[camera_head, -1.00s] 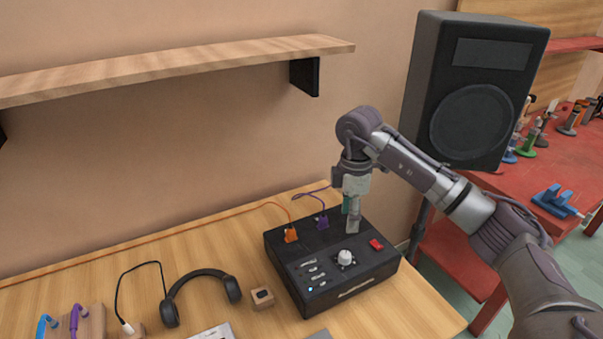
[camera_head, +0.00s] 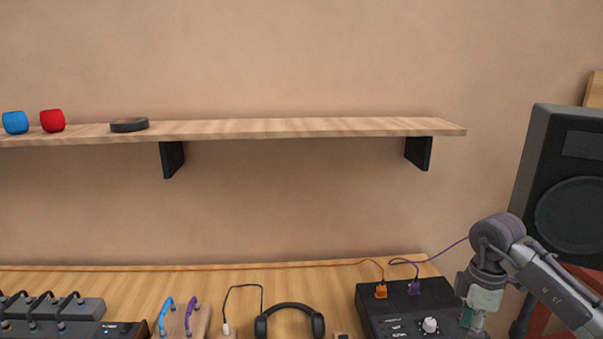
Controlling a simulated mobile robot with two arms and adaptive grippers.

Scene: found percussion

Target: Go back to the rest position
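My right gripper (camera_head: 474,318) hangs at the lower right, over the right side of the black control box (camera_head: 380,301). Its fingertips reach the lower edge of the view, and I cannot tell whether they are open or shut. The black box has an orange plug (camera_head: 381,291), a purple plug (camera_head: 414,287) and a white knob (camera_head: 430,325) on top. My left gripper is not in view.
A wooden shelf (camera_head: 300,128) crosses the wall above the wooden table (camera_head: 140,285). Headphones (camera_head: 290,309), a wooden block with blue and purple cables (camera_head: 180,322) and a grey device (camera_head: 55,309) stand on the table. A black speaker (camera_head: 565,180) is at the right.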

